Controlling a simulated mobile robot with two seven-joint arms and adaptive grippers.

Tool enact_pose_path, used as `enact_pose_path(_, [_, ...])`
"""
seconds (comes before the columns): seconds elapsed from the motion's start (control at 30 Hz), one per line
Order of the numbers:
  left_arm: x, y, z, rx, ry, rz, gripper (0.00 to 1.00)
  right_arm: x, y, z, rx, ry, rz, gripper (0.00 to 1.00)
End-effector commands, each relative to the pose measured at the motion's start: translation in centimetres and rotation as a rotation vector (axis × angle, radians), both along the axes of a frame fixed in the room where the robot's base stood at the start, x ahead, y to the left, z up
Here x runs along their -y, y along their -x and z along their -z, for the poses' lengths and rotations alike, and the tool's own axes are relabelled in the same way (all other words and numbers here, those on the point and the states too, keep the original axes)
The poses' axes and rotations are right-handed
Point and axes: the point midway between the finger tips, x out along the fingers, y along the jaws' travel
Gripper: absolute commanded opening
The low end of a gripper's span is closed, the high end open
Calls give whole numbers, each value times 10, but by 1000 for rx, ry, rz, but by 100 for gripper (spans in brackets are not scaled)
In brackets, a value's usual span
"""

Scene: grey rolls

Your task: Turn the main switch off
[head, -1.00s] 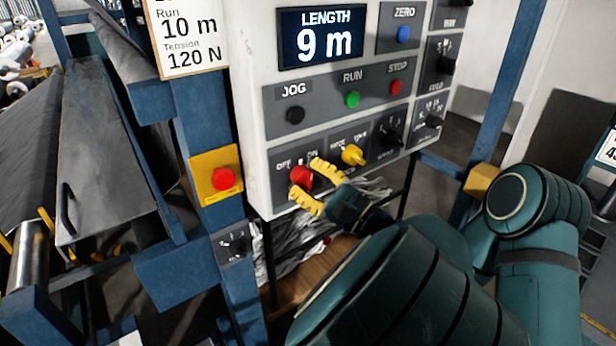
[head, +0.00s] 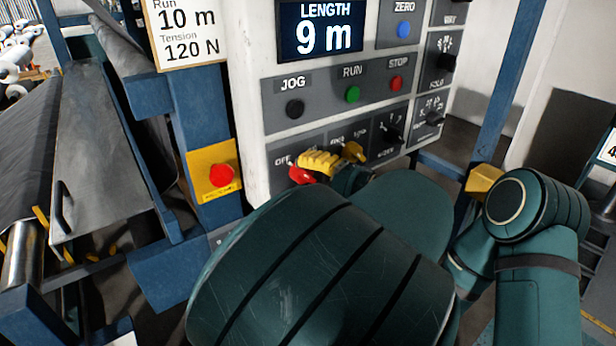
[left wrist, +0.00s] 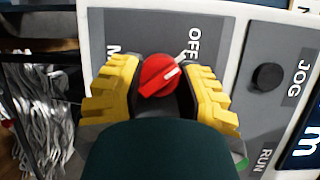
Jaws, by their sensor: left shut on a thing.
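The main switch is a red rotary knob (head: 300,174) at the lower left of the control panel, partly hidden by my left gripper in the head view. In the left wrist view the red knob (left wrist: 160,76) sits between the yellow fingers, and its white pointer line slants toward the OFF label (left wrist: 195,46). The ON label (left wrist: 112,50) is partly covered. My left gripper (left wrist: 163,90) is shut on the knob; its yellow fingers (head: 314,167) also show in the head view.
JOG, RUN and STOP buttons (head: 352,94) sit above, under a display (head: 321,30) reading 9 m. A red button on a yellow plate (head: 222,176) is on the blue post to the left.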

Motion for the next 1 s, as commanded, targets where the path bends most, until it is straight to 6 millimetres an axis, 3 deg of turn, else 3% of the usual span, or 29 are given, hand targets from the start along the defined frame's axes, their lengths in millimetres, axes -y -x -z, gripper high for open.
enact_pose_path(0.77, [-2,-1,-4,64,77,-1,0,0,-1,5,3,0,1,0])
enact_pose_path(0.8, [-2,-1,-4,64,77,-1,53,0,-1,5,3,0,1,0])
enact_pose_path(0.83, [-2,-1,-4,64,77,-1,63,0,-1,5,3,0,1,0])
enact_pose_path(0.87, [-1,-1,-4,62,77,-1,71,0,-1,5,3,0,1,0])
enact_pose_path(1.0, [-1,-1,-2,60,77,-1,71,0,-1,5,3,0,1,0])
